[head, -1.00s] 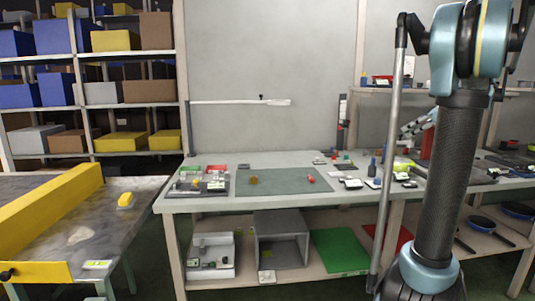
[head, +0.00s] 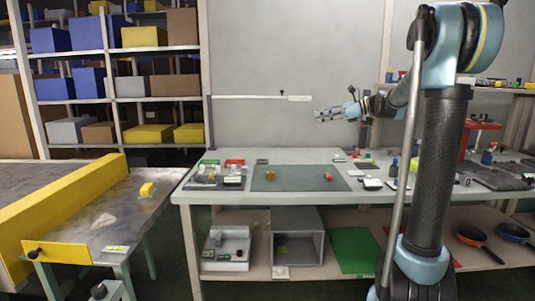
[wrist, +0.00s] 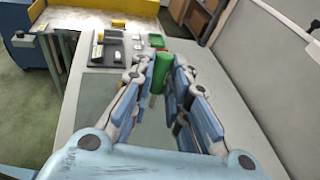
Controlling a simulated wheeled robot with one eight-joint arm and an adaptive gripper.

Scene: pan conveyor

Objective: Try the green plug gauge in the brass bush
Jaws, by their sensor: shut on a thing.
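The brass bush (head: 270,175) stands on the grey-green mat (head: 297,183) in the head view, left of a red piece. My gripper (head: 322,116) is raised above the back of the bench, above and to the right of the bush. In the wrist view my gripper (wrist: 160,75) is shut on the green plug gauge (wrist: 158,68), a green cylinder between the fingertips. The gauge is too small to make out in the head view. I cannot make out the bush in the wrist view.
A small red piece (head: 328,176) lies on the mat. A green tray (head: 208,162), a red tray (head: 234,162) and a grey fixture (head: 215,179) stand at the bench's left end. Several small items crowd the right side. The mat is otherwise clear.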

